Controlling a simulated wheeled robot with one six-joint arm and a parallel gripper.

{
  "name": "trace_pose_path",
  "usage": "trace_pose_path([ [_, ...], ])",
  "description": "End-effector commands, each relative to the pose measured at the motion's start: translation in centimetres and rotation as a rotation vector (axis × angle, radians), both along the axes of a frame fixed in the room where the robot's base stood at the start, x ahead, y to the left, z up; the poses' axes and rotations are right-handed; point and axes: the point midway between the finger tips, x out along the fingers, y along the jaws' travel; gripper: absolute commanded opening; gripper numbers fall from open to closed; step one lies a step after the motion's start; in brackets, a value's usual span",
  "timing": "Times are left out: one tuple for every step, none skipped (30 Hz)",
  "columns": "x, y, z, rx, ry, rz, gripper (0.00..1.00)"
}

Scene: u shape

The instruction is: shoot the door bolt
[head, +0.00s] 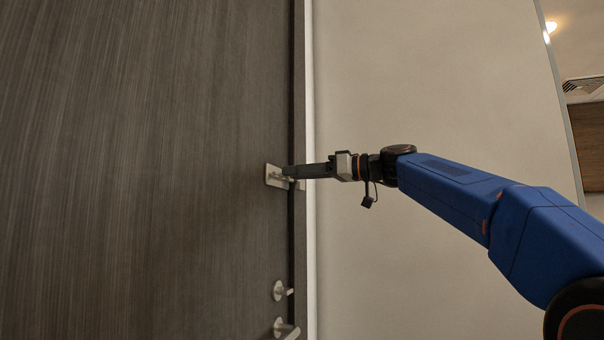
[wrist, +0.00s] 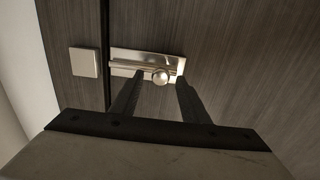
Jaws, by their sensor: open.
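The door bolt (wrist: 120,56) is a silver plate with a sliding rod and a round knob (wrist: 161,76), mounted on the dark door. Its rod points left, with its end near the plate's left edge, apart from the square silver keeper plate (wrist: 84,62) across the door gap. In the head view the bolt plate (head: 271,176) is partly hidden by my gripper (head: 285,172). In the wrist view my gripper (wrist: 159,80) is open, with one finger on each side of the knob. Whether a finger touches the knob I cannot tell.
The dark wood-grain door (head: 150,150) fills the left of the head view. A thumb-turn (head: 281,291) and a lever handle (head: 286,328) sit lower on it. A pale frame edge and bare beige wall (head: 430,80) lie to the right.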

Motion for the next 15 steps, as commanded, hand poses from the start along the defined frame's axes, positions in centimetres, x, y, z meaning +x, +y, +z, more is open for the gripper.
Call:
trace_pose_path([
  [0.00, 0.01, 0.00, 0.000, 0.000, 0.000, 0.41],
  [0.00, 0.00, 0.01, 0.000, 0.000, 0.000, 0.41],
  [-0.01, 0.00, 0.01, 0.000, 0.000, 0.000, 0.41],
  [0.00, -0.01, 0.01, 0.000, 0.000, 0.000, 0.41],
  [-0.01, -0.01, 0.01, 0.000, 0.000, 0.000, 0.41],
  [-0.01, -0.01, 0.01, 0.000, 0.000, 0.000, 0.34],
  [-0.01, -0.01, 0.01, 0.000, 0.000, 0.000, 0.27],
  [-0.02, -0.02, 0.01, 0.000, 0.000, 0.000, 0.20],
  [-0.02, -0.02, 0.01, 0.000, 0.000, 0.000, 0.10],
  [-0.03, -0.01, 0.01, 0.000, 0.000, 0.000, 0.03],
  [-0.03, -0.01, 0.01, 0.000, 0.000, 0.000, 0.00],
  [-0.03, -0.01, 0.01, 0.000, 0.000, 0.000, 0.00],
  [-0.03, -0.01, 0.01, 0.000, 0.000, 0.000, 0.00],
  [-0.01, -0.02, 0.01, 0.000, 0.000, 0.000, 0.00],
  [0.09, -0.05, 0.01, 0.000, 0.000, 0.000, 0.00],
])
